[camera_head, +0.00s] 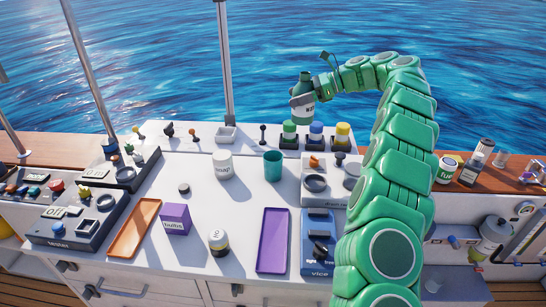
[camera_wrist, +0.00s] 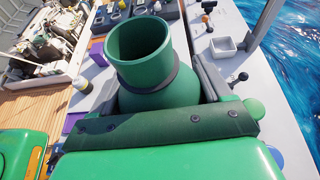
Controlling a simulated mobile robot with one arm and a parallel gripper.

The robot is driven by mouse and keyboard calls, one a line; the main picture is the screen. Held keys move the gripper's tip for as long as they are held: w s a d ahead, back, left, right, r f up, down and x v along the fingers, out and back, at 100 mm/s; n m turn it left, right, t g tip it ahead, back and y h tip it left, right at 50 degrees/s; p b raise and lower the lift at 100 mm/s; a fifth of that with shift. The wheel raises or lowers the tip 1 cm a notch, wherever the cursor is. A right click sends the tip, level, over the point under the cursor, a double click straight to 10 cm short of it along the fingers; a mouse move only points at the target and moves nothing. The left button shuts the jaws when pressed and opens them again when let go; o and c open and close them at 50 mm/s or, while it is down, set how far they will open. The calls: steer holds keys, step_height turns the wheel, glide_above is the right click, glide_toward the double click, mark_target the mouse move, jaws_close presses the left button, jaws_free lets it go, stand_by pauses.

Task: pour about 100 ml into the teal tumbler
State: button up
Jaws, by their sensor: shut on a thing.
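The teal tumbler (camera_head: 273,165) stands on the white worktop, right of a white labelled cup. My gripper (camera_head: 303,99) is shut on a green bottle (camera_head: 303,114) with a pale label. The bottle is held high above the back ledge, right of and beyond the tumbler, and looks upright. In the wrist view the bottle (camera_wrist: 140,62) shows a wide open mouth and a dark ring at its neck, between the fingers of my gripper (camera_wrist: 155,88). No liquid can be made out inside. I cannot make out the tumbler in the wrist view.
The white cup (camera_head: 222,165), a purple box (camera_head: 176,219), an orange tray (camera_head: 134,228) and a purple tray (camera_head: 272,240) are on the worktop.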

steer(key=shift+s+d+n, duration=0.25)
steer(key=shift+s+n, duration=0.05)
steer(key=shift+n, duration=0.1)
step_height(320, 180, down, 11)
stand_by(0.5)
steer(key=shift+a+f, duration=0.1)
